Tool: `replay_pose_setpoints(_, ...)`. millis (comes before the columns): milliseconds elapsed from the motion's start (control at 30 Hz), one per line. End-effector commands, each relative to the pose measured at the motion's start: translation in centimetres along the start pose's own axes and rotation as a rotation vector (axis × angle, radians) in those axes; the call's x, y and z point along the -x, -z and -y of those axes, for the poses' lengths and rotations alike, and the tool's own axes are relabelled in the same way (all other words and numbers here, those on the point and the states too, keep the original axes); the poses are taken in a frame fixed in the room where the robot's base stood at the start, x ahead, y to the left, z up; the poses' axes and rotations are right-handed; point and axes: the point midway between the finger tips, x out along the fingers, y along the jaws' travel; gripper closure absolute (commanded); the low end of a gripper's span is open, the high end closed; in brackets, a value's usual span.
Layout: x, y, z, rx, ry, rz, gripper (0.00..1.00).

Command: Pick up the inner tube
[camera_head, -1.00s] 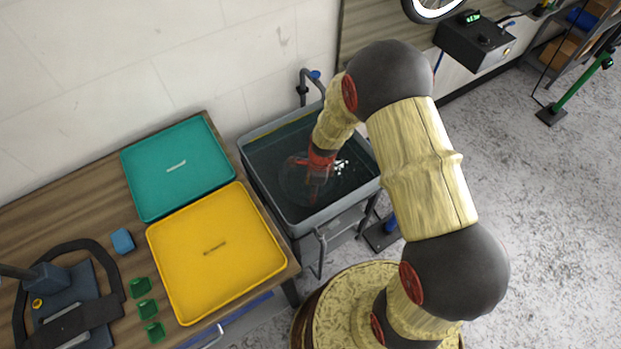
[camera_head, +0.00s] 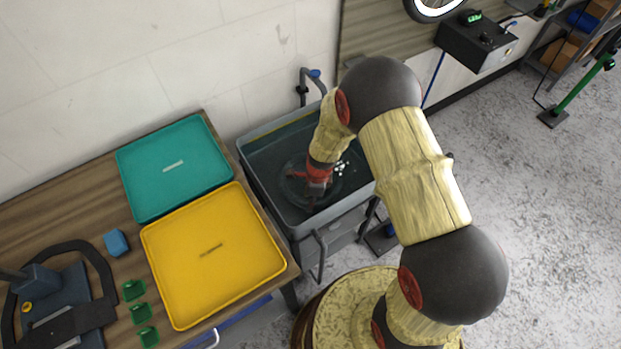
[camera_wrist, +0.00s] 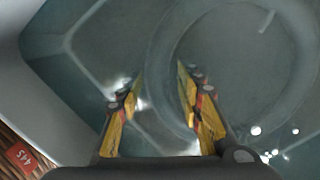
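The inner tube (camera_wrist: 163,50) is a dark ring in the water of the grey tank (camera_head: 262,204). In the wrist view it fills the right half, and its left side runs between and just beyond my fingertips. It shows faintly in the head view (camera_head: 292,186). My gripper (camera_wrist: 160,78) is open, its yellow fingers apart on either side of that part of the ring. In the head view my gripper (camera_head: 316,188) reaches down into the tank over the tube. I cannot tell whether the fingers touch it.
A teal tray (camera_head: 170,165) and a yellow tray (camera_head: 212,255) lie on the wooden bench (camera_head: 50,212) left of the tank. A blue block (camera_head: 116,242) and small green bins (camera_head: 139,313) are beside them. A tap (camera_head: 303,88) stands at the tank's back edge.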

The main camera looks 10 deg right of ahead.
Motion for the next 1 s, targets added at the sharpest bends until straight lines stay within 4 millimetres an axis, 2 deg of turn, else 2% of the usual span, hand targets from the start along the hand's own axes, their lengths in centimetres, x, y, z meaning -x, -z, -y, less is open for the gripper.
replay_pose_setpoints(567, 0.0, 0.0, 0.0, 0.0, 0.0, 0.0, 0.99)
replay_pose_setpoints(833, 0.3, -0.1, 0.1, 0.001, 0.001, 0.0, 0.99)
replay_pose_setpoints(1000, 2.7, -0.4, 0.1, 0.001, 0.002, 0.001, 0.99)
